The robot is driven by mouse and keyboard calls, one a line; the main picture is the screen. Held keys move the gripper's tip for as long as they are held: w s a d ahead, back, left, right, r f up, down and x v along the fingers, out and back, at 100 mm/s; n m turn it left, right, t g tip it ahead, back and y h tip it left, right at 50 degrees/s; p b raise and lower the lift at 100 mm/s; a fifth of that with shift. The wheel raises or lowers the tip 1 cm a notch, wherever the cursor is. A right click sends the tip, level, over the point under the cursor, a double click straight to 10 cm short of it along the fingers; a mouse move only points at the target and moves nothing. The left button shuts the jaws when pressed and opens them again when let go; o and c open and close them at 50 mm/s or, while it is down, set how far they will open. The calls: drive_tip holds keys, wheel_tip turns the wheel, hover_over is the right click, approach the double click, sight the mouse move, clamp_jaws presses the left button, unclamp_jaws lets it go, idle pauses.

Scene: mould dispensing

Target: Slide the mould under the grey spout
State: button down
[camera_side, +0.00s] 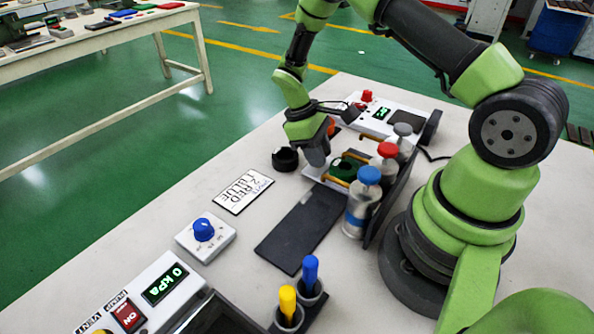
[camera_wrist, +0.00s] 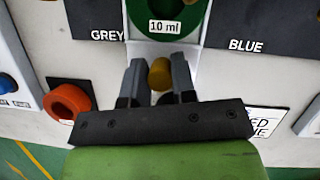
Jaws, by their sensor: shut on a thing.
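The mould, a pale plate with a round green part, sits in the side view (camera_side: 344,168) below my gripper, beside the red-capped bottle (camera_side: 387,150). In the wrist view the mould (camera_wrist: 188,50) carries a "10 ml" label, between a dark pad marked GREY (camera_wrist: 92,15) on the left and one marked BLUE (camera_wrist: 248,30) on the right. My gripper (camera_wrist: 160,70) is shut on the mould's yellow knob (camera_wrist: 160,76); it also shows in the side view (camera_side: 318,158). The grey-capped bottle (camera_side: 403,129) stands at the far end of the bottle row. Its spout cannot be made out.
The blue-capped bottle (camera_side: 367,178) stands nearest the camera beside the bare dark pad (camera_side: 300,230). A black ring (camera_side: 285,159) lies left of my gripper. An orange ring (camera_wrist: 66,101) shows at left in the wrist view. A white instrument box (camera_side: 390,108) stands behind.

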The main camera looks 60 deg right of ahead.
drive_tip(key=d, duration=0.6)
drive_tip(key=shift+d, duration=0.4)
drive_tip(key=c, duration=0.9)
unclamp_jaws()
drive_tip(key=shift+c, duration=0.2)
drive_tip(key=shift+r, duration=0.1)
drive_tip(key=v, duration=0.9)
drive_tip(key=shift+w+r, duration=0.25)
drive_tip(key=shift+r, duration=0.1)
